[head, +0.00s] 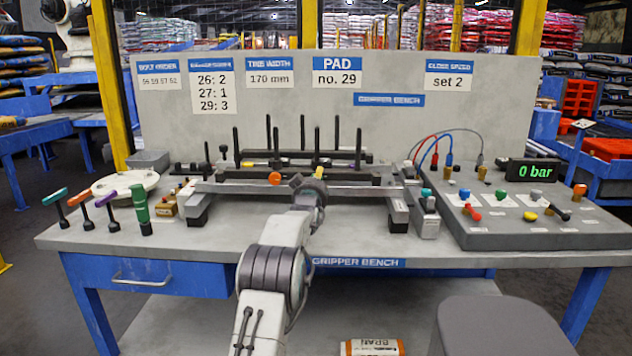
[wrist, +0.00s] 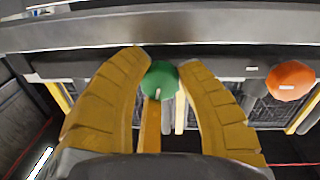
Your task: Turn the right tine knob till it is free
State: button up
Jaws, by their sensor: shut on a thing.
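A green round knob (wrist: 160,78) sits on the front of a dark bar in the wrist view, with a small light mark on it. My gripper (wrist: 163,66) has one ochre finger on each side of the green knob and is shut on it. An orange knob (wrist: 290,80) is on the same bar, to the right in the wrist view. In the head view, the orange knob (head: 274,178) lies left of my gripper (head: 313,182), so the held knob is the right one there. The green knob is hidden behind my wrist in the head view.
The tine frame (head: 350,190) with upright black rods rests on the bench (head: 270,244). Handled tools (head: 141,205) and a white disc (head: 125,184) are at left. A grey valve panel (head: 500,240) and a display (head: 535,171) reading 0 bar are at right.

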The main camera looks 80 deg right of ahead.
jog(key=shift+f+b, duration=0.2)
jog(key=shift+b, duration=0.25)
grip_shut()
jog(key=shift+n+b, duration=0.3)
jog(key=shift+b, duration=0.1)
jog(key=shift+f+n+b, duration=0.1)
jog(key=shift+n+b, duration=0.5)
jog(key=shift+b, duration=0.35)
jog(key=shift+r+n+h+b, duration=0.15)
jog(key=shift+n+b, duration=0.35)
jog(key=shift+n, duration=0.8)
jog(key=shift+r+n+h+b, duration=0.15)
jog(key=shift+n+b, duration=0.35)
jog(key=shift+n, duration=0.8)
jog(key=shift+f, duration=0.1)
jog(key=o, duration=1.1)
grip_release()
jog(key=shift+o, duration=0.2)
jog(key=a, duration=1.2)
jog(key=shift+f, duration=0.3)
